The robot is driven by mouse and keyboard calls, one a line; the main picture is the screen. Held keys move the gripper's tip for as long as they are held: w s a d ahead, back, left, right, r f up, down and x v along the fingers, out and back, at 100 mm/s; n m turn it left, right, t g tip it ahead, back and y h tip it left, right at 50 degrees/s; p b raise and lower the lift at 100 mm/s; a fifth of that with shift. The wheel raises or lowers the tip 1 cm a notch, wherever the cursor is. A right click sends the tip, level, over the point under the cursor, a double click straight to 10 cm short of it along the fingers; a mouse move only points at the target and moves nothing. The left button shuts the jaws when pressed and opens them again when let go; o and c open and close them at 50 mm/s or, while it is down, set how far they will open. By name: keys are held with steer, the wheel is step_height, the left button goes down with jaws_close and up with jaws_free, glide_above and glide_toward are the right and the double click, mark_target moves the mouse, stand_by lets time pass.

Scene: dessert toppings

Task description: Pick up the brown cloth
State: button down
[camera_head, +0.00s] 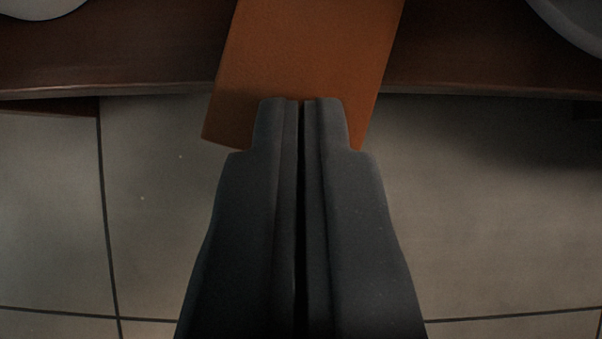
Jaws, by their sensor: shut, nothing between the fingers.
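The brown cloth (310,50) is a flat orange-brown piece at the top middle of the view. It lies on the dark wooden table and its near end reaches past the table's front edge, over the floor. My gripper (302,102) is shut and empty, with its two dark fingers side by side. Its fingertips overlap the near end of the cloth in the picture and hide part of it. I cannot tell whether they touch it.
The wooden table (130,60) spans the top of the view. Part of a white dish (35,8) shows at the top left and a grey round dish (575,25) at the top right. Below the table edge is tiled floor (490,220), clear on both sides.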

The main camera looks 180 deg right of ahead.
steer(key=c, duration=2.1)
jaws_free()
steer(key=s, duration=0.3)
steer(key=s+p, duration=0.1)
steer(key=s, duration=0.2)
steer(key=s+p, duration=0.1)
steer(key=s, duration=0.2)
steer(key=shift+s+r, duration=0.2)
steer(key=shift+r, duration=0.05)
steer(key=shift+c, duration=0.2)
steer(key=o, duration=1.5)
steer(key=shift+s, duration=0.2)
steer(key=shift+o, duration=1)
steer(key=shift+w, duration=0.1)
steer(key=m+g+h+b, duration=0.1)
steer(key=m+g+b, duration=0.1)
steer(key=m+b, duration=0.1)
glide_toward(311, 33)
steer(key=shift+g, duration=0.3)
steer(key=b+x, duration=0.2)
steer(key=x, duration=0.2)
steer(key=shift+w, duration=0.2)
steer(key=shift+b+x, duration=1.3)
steer(key=shift+x, duration=1.15)
steer(key=shift+w+f, duration=0.15)
steer(key=shift+f, duration=0.05)
